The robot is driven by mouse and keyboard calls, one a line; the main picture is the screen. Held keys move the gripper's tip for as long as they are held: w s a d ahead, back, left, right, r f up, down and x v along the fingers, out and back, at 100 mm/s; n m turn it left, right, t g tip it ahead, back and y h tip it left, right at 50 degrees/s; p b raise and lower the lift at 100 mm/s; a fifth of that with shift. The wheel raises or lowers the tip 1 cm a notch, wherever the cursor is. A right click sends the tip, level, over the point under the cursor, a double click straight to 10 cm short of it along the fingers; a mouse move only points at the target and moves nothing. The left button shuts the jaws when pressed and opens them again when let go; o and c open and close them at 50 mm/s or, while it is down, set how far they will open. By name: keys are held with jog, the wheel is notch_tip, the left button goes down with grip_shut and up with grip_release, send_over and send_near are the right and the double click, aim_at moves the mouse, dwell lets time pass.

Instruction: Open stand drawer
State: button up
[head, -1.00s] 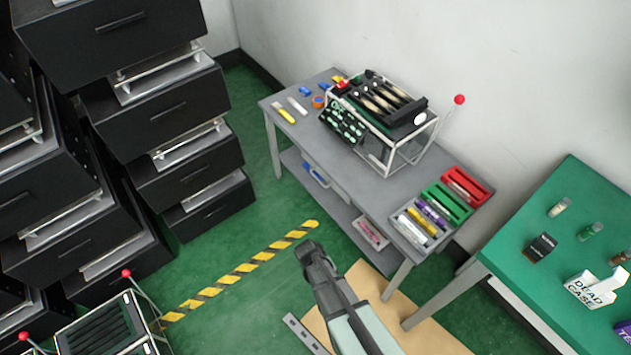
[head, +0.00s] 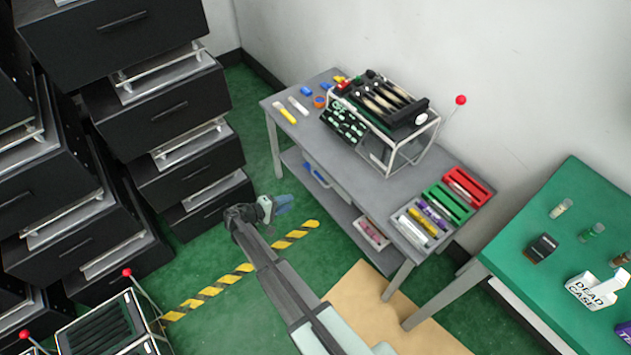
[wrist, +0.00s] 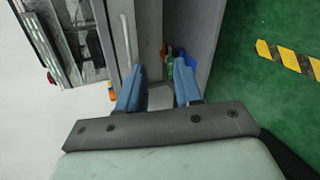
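The grey stand (head: 345,160) is a worktable against the wall with a lower shelf. Its drawer (head: 340,187) is a light grey front under the tabletop and looks shut. A pale bar handle shows in the wrist view (wrist: 126,42), upright in that picture. My gripper (head: 284,203) has blue fingers and is in front of the stand's left end, apart from the drawer. In the wrist view (wrist: 160,88) its fingers are spread with nothing held between them. The handle lies beyond the left finger.
Black drawer cabinets (head: 165,105) stand at the left, near my gripper in the picture. A tool rack (head: 380,110) and coloured trays (head: 447,202) are on the stand. A green table (head: 560,235) is at the right. Green floor with a striped line (head: 235,275) is open.

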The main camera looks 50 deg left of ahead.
jog(key=w+a+m+t, duration=0.1)
jog(key=w+t, duration=0.1)
jog(key=w, duration=1.2)
jog(key=shift+w+r+m, duration=0.2)
jog(key=shift+w+m, duration=0.15)
jog(key=shift+m, duration=0.05)
grip_shut()
dwell(1.3)
